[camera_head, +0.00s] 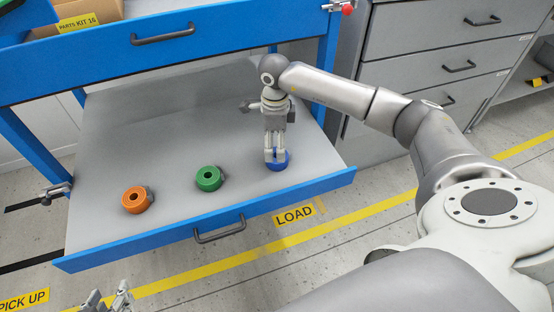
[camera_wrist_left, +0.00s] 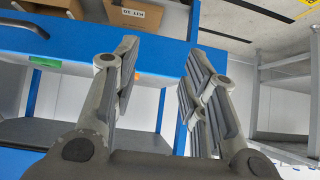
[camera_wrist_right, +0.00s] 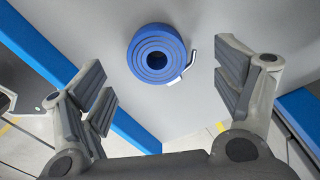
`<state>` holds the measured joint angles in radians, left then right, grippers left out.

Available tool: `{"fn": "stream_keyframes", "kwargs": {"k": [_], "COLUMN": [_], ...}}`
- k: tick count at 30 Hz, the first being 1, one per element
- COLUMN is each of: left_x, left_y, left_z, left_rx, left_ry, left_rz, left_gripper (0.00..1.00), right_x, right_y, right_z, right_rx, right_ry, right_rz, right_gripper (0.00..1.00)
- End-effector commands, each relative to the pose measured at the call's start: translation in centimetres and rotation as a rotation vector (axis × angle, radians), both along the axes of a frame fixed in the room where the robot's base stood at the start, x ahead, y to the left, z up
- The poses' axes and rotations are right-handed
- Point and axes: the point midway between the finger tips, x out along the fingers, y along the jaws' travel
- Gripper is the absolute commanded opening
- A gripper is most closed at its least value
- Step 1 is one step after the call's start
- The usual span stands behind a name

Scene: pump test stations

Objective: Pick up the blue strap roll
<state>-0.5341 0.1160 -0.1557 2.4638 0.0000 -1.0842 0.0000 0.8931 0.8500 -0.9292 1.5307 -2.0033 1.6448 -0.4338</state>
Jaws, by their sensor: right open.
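The blue strap roll (camera_head: 278,161) lies at the right end of the open grey drawer (camera_head: 160,98), near its front edge. My right gripper (camera_head: 275,158) points down right over it and partly hides it. In the right wrist view the blue strap roll (camera_wrist_right: 157,53) shows whole, with a metal buckle at its side. It lies ahead of the spread fingers of my right gripper (camera_wrist_right: 165,95), not between the pads. My left gripper (camera_head: 108,298) is low at the bottom left of the head view. The left wrist view shows my left gripper (camera_wrist_left: 157,85) open and empty.
A green roll (camera_head: 209,178) and an orange roll (camera_head: 137,200) lie left of the blue one in the same drawer. The drawer's blue front with a handle (camera_head: 220,232) borders them. A blue upper drawer front (camera_head: 165,50) overhangs the back. Grey cabinets (camera_head: 440,40) stand at right.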

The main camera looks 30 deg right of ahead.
Motion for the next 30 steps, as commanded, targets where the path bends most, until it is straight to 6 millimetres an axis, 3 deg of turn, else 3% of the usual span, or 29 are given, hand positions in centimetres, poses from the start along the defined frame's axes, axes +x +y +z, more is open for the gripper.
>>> {"fn": "stream_keyframes", "kwargs": {"k": [5, 16, 27, 30], "left_x": [0.9, 4.4, 4.9, 4.9], "left_y": [-0.4, -1.9, -2.1, -2.1], "left_z": [0.7, 4.9, 5.8, 5.8], "left_rx": [-0.013, -0.076, -0.087, -0.087], "left_ry": [-0.058, -0.329, -0.376, -0.375], "left_rz": [-0.005, -0.024, -0.027, -0.027], "left_gripper": [0.40, 0.40, 0.40, 0.40], "right_x": [-0.2, -0.6, -0.6, -0.6], "right_y": [0.0, -0.1, -0.1, -0.1], "right_z": [-1.0, -4.8, -5.3, -5.3], "right_rx": [0.001, 0.002, 0.002, 0.002], "right_ry": [-0.001, 0.000, -0.001, -0.001], "right_rz": [0.000, 0.000, 0.001, 0.001], "right_gripper": [0.86, 0.86, 0.86, 0.76]}}
